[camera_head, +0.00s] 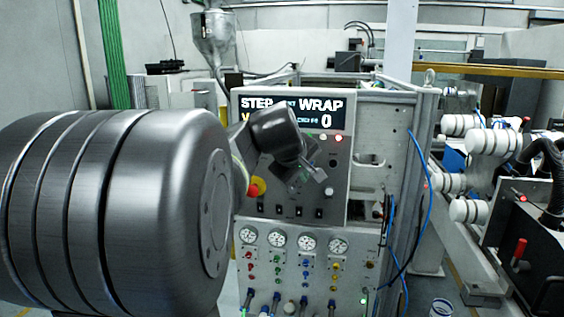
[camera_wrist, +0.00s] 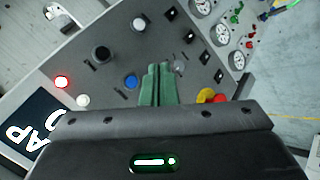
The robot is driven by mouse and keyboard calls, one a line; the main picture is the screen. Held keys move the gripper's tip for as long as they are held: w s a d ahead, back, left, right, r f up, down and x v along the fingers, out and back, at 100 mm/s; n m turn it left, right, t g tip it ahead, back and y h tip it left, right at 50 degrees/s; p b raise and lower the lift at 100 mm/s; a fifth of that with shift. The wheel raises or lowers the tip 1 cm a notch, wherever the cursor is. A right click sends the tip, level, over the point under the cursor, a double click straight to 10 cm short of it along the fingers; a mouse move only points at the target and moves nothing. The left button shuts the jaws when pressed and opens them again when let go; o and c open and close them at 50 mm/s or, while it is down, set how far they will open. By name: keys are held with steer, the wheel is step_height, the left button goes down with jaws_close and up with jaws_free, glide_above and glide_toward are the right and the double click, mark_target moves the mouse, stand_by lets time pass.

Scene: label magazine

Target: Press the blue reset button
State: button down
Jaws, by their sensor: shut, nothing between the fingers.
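The blue reset button (camera_wrist: 131,81) is on the grey control panel (camera_wrist: 120,55) in the wrist view, just left of my fingertips. My gripper (camera_wrist: 157,85) is shut and empty, its green fingers together and pointing at the panel. A small gap shows in the picture between the fingers and the button; I cannot tell how far the tips are from the surface. In the head view my gripper is in front of the panel (camera_head: 338,205), below the display, and the blue button is hidden behind my arm.
Near the blue button are a black knob (camera_wrist: 101,53), a white button (camera_wrist: 138,24), another white one (camera_wrist: 83,101) and a lit red light (camera_wrist: 62,82). A red and yellow stop button (camera_wrist: 210,96) is right of my fingers. Gauges (camera_head: 308,242) and valves are below.

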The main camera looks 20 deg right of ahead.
steer(key=w+d+p, duration=0.2)
steer(key=w+d, duration=0.1)
steer(key=w, duration=0.3)
steer(key=shift+d, duration=0.35)
steer(key=shift+w, duration=0.1)
stand_by(1.7)
steer(key=shift+w+d+p, duration=0.2)
steer(key=shift+w+p, duration=0.05)
steer(key=shift+p, duration=0.05)
steer(key=shift+w+d, duration=0.2)
steer(key=shift+w, duration=0.1)
stand_by(0.6)
stand_by(0.4)
steer(key=shift+s+a, duration=0.4)
steer(key=shift+s, duration=0.25)
steer(key=s+a, duration=0.1)
steer(key=s+b, duration=0.1)
steer(key=s, duration=0.1)
steer(key=s+a+b, duration=0.1)
steer(key=shift+s+a, duration=0.15)
steer(key=shift+a, duration=0.2)
